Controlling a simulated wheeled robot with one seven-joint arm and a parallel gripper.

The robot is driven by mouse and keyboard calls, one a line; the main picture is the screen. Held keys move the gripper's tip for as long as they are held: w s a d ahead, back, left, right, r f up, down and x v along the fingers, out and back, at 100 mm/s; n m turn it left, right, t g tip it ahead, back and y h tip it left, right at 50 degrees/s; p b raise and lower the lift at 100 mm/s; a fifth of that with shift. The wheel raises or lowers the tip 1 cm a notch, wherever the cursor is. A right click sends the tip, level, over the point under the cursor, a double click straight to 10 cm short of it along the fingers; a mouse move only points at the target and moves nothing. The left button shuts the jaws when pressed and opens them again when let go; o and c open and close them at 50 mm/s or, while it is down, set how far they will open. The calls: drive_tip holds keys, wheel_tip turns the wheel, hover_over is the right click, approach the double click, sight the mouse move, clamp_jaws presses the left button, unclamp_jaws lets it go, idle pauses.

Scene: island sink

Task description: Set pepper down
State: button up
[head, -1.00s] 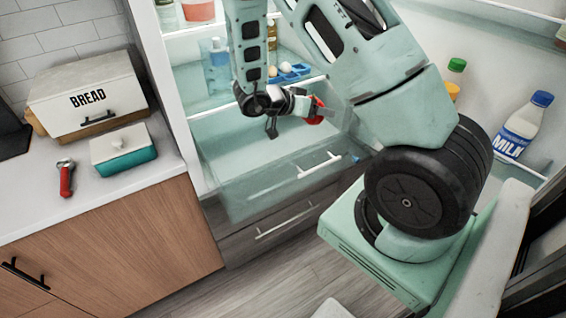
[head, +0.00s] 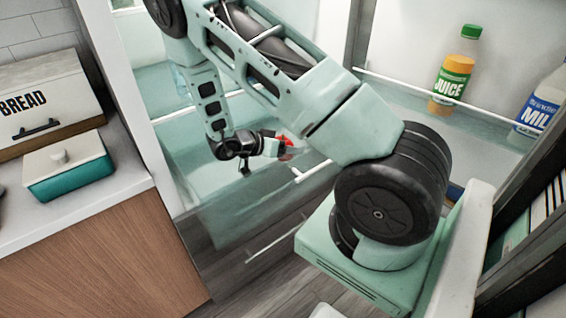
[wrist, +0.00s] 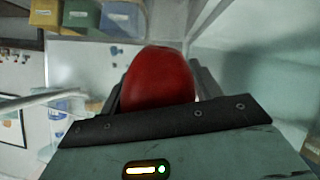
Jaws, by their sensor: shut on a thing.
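A red pepper (wrist: 157,80) fills the space between the fingers of my gripper (wrist: 158,95) in the wrist view. My gripper is shut on it. In the head view the gripper (head: 283,148) is in front of the open fridge, at the clear drawer, with a bit of the red pepper (head: 286,143) showing at its tip. My arm hides part of the drawer and the shelves behind it. I cannot tell whether the pepper touches the drawer.
A bread box (head: 45,95) and a teal butter dish (head: 70,172) are on the left counter. The clear drawer (head: 235,205) sits low in the fridge.

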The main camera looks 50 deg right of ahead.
drive_tip(key=shift+f, duration=2.55)
drive_tip(key=shift+f, duration=0.2)
drive_tip(key=o, duration=1.1)
drive_tip(key=shift+c, duration=0.2)
drive_tip(key=shift+r, duration=0.1)
drive_tip(key=v, duration=0.7)
drive_tip(key=shift+a+r+b, duration=0.2)
drive_tip(key=shift+b, duration=0.15)
drive_tip(key=shift+r, duration=0.1)
